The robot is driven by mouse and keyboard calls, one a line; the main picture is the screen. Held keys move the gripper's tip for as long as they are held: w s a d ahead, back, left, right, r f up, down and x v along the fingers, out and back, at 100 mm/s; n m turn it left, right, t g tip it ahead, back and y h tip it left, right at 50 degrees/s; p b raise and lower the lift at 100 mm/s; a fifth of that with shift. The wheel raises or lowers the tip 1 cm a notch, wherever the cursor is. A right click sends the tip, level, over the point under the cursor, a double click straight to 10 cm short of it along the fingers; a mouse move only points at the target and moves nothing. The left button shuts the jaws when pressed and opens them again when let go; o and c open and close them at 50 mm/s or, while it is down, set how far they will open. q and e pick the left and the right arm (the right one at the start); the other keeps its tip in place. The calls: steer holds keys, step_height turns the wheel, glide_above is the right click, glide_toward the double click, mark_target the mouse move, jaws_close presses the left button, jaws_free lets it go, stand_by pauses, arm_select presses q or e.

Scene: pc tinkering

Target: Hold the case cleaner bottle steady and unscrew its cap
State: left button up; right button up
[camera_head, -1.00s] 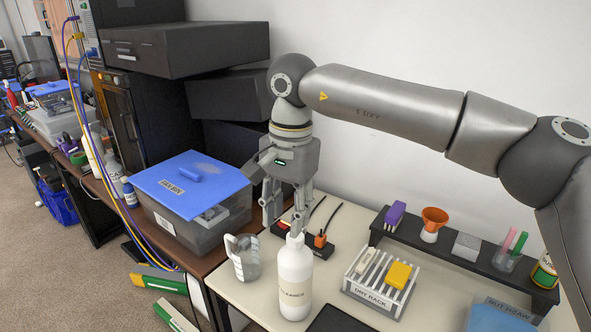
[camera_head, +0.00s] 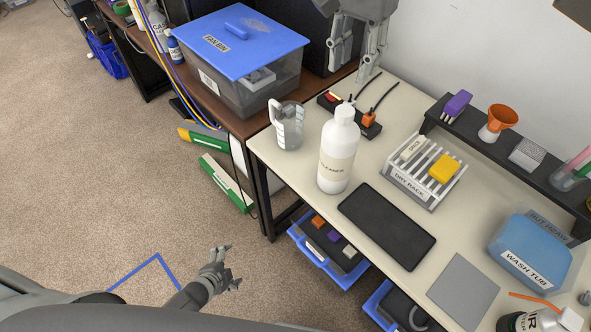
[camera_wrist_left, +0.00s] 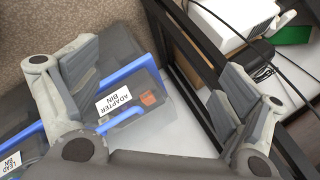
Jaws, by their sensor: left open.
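The white case cleaner bottle (camera_head: 337,158) stands upright on the pale worktop in the head view, its label facing me. Its white cap (camera_head: 345,113) is on top. My right gripper (camera_head: 351,76) hangs at the top of the head view, above and behind the bottle in the picture. Its fingers are apart and empty, clear of the cap. My left gripper (camera_head: 231,266) is low in front of the table, over the carpet, away from the bottle. The left wrist view shows its open fingers (camera_wrist_left: 155,95) with nothing between them; the bottle is not in that view.
A measuring jug (camera_head: 289,128) stands close left of the bottle, with a power strip (camera_head: 350,115) behind. A black mat (camera_head: 387,226) and the dry rack (camera_head: 424,170) lie to the right. Blue bins, including the adapter bin (camera_wrist_left: 140,95), sit below the table edge.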

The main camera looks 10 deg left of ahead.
mark_target(338, 157)
arm_select(q)
steer(key=w+d+r+m+t+h, duration=0.2)
steer(key=w+d+r+m+h, duration=0.1)
steer(key=w+r+m, duration=0.6)
steer(key=w+d+r+m+t+h, duration=0.2)
steer(key=w+r+m, duration=0.2)
steer(key=w+r, duration=0.5)
steer(key=s+d+r+m+g+h, duration=0.1)
steer(key=s+d+r+m+h, duration=0.2)
steer(key=d+r+m+h, duration=0.55)
steer(key=s+d+r+m+g+h, duration=0.15)
steer(key=d+r+m, duration=0.45)
steer(key=r+m, duration=0.7)
steer(key=shift+n+t+y, duration=0.35)
steer(key=shift+t+y, duration=0.05)
steer(key=shift+t, duration=0.05)
steer(key=x, duration=1)
steer(key=shift+s+d+r, duration=0.2)
steer(key=shift+d+r, duration=0.05)
steer(key=shift+r, duration=0.05)
steer(key=shift+c, duration=0.3)
steer(key=c, duration=1.2)
steer(key=o, duration=0.5)
steer(key=c, duration=0.5)
